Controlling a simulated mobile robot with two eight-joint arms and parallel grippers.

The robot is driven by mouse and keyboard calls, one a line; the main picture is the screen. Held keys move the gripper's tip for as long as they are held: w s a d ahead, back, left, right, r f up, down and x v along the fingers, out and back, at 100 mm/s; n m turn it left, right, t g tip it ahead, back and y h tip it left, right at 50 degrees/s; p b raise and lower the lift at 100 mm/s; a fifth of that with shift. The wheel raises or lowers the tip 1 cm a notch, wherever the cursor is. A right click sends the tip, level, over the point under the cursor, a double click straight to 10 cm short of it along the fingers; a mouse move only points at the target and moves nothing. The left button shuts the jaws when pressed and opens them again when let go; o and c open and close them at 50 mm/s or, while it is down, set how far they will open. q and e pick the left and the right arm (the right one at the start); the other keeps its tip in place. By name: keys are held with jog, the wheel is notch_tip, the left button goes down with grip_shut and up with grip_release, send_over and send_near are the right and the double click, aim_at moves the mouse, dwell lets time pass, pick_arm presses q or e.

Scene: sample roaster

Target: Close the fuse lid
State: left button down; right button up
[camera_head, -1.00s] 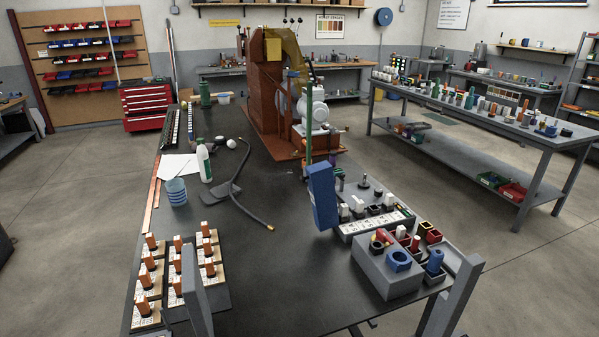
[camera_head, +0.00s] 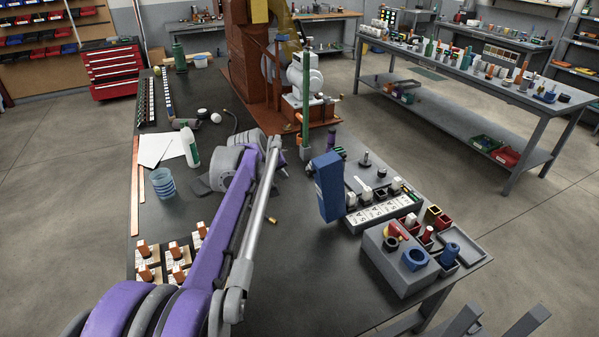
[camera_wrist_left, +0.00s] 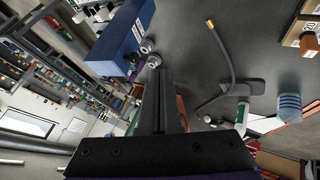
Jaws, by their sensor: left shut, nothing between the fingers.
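A blue box-like panel (camera_head: 328,187) stands upright, slightly tilted, at the near end of the green post; I cannot tell for sure whether it is the fuse lid. In the left wrist view the blue panel (camera_wrist_left: 122,35) lies up and left of my fingers, with two small round grey ends beside it. My left gripper (camera_head: 281,160) is beyond the end of the purple arm, left of the panel and apart from it, largely hidden in the head view. In the left wrist view its fingers (camera_wrist_left: 157,78) are shut and empty. My right gripper is not in view.
A grey block with a blue ring (camera_head: 415,259) and small bins stand right of the panel. A white bottle (camera_head: 190,147) and a blue cup (camera_head: 162,183) stand left of my arm. A hose (camera_wrist_left: 222,45) lies on the dark bench.

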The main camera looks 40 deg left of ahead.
pick_arm(q)
jog(key=w+f, duration=0.6)
jog(key=w, duration=0.3)
jog(key=shift+w+a+f, duration=0.2)
jog(key=shift+w+f, duration=0.1)
jog(key=shift+w, duration=0.1)
